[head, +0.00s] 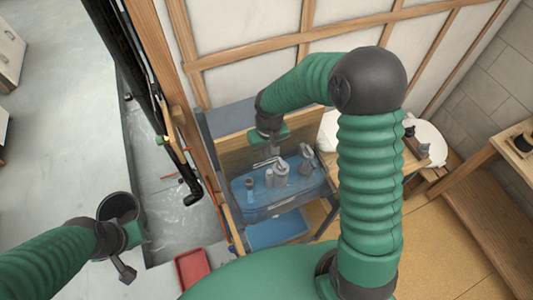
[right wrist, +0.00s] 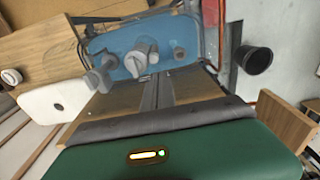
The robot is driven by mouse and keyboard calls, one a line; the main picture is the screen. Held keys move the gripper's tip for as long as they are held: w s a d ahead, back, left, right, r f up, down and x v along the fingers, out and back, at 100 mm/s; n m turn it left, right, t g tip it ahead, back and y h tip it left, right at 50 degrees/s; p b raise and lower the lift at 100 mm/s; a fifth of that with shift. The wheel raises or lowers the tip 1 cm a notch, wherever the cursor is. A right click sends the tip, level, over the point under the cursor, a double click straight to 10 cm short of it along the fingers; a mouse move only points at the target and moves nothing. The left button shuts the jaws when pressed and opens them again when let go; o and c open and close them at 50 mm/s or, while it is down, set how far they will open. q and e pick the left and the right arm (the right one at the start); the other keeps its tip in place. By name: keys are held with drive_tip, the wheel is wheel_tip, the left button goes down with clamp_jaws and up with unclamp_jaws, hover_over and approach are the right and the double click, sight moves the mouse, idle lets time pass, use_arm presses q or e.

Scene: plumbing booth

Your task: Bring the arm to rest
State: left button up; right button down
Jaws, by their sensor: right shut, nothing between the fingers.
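My right gripper (head: 275,152) hangs from the green arm that arches over the bench. In the head view it is above the back edge of the blue tray (head: 296,205). In the right wrist view its two grey fingers (right wrist: 156,88) lie together with nothing between them, and they point toward the tray (right wrist: 118,66). Whether the fingertips touch anything cannot be told. My left gripper (head: 124,262) is at the lower left of the head view, away from the bench. Its finger opening does not show clearly.
Several grey fittings (head: 280,172) stand on the tray. A blue bin (head: 277,232) sits below, and a red tray (head: 191,269) lies on the floor. A dark bucket (head: 118,205) shows behind my left gripper. A black pipe (head: 185,180) and wooden studs border the booth's left side.

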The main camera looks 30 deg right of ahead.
drive_tip(key=shift+d, duration=0.2)
idle(0.3)
drive_tip(key=s+a+f+t+b, duration=0.2)
drive_tip(key=s+b, duration=0.6)
drive_tip(key=s, duration=0.4)
drive_tip(key=shift+n, duration=0.3)
drive_tip(key=shift+a, duration=0.1)
drive_tip(key=shift+a, duration=0.1)
